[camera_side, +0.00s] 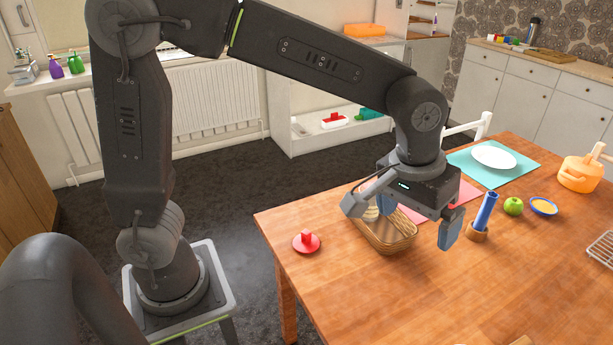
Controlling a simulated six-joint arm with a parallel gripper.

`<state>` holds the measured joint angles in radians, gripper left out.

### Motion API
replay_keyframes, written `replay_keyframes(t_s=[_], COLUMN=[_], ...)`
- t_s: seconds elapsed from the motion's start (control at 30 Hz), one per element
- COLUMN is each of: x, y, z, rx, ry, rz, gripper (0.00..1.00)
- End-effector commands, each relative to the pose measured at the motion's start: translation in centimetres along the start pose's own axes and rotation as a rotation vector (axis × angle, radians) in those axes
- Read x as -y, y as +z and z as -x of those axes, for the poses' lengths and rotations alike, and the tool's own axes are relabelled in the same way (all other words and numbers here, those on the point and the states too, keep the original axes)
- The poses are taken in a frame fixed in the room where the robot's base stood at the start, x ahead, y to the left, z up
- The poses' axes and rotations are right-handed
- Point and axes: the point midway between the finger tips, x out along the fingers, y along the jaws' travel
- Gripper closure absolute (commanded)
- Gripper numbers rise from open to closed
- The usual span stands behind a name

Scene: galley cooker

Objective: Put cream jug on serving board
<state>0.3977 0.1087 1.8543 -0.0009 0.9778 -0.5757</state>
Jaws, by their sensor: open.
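My gripper (402,222) is open, with its two blue-grey fingers spread wide above the wicker basket (388,238) on the wooden table. I cannot tell whether the fingers touch the basket. Nothing is seen between the fingertips except the basket behind or below them. I cannot make out a cream jug in this view. I cannot make out a serving board for certain either; only slivers of a pale thing and a light wooden thing show at the bottom edge of the picture.
The table (400,295) is clear in front. A red knobbed object (306,242) lies left of the basket. To the right are a blue cylinder (487,210), a green apple (513,206), a blue-rimmed bowl (543,206), an orange pot (578,175), a wire rack (603,248) and a white plate (493,155).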

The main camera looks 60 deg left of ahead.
Motion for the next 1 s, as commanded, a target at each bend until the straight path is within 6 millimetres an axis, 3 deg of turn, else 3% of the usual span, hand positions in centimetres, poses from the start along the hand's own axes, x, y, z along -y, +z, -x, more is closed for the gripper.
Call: replay_keyframes(t_s=[0.03,0.2,0.4,0.6,1.0], x=[2.3,8.9,14.5,16.9,17.2], y=[0.5,3.5,8.1,10.9,11.3], z=[1.8,5.4,6.7,6.2,6.1], rx=[-0.035,-0.136,-0.247,-0.305,-0.313], ry=[0.01,0.015,-0.012,-0.043,-0.049], rz=[-0.007,-0.069,-0.141,-0.186,-0.197], gripper=[0.0,0.0,0.0,0.0,0.0])
